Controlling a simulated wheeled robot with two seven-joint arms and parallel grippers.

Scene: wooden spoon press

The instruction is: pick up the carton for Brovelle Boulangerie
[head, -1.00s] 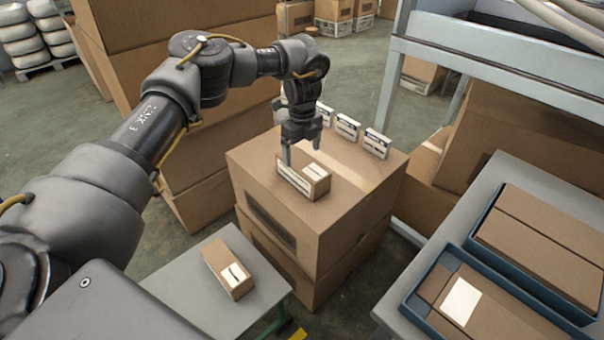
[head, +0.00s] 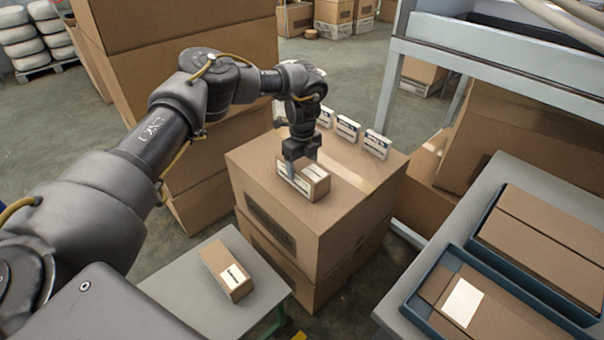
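A small brown carton (head: 314,187) with white labels lies on top of a large stacked cardboard box (head: 335,222). My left gripper (head: 302,164) is lowered over this carton from above, with its fingers spread at the carton's far part. I see no clear grip on it, and part of the carton is hidden behind the gripper. Another small brown carton (head: 219,262) with a white label lies on a grey table at the lower left. The label writing is too small to read, so I cannot tell which carton is for Brovelle Boulangerie. My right gripper is not in view.
Small white cards (head: 377,144) stand in a row along the large box's back edge. At right, blue trays (head: 411,302) holding brown cartons sit on a grey table (head: 478,192). A pale metal frame (head: 386,92) rises behind. Tall boxes (head: 180,35) stand behind my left arm.

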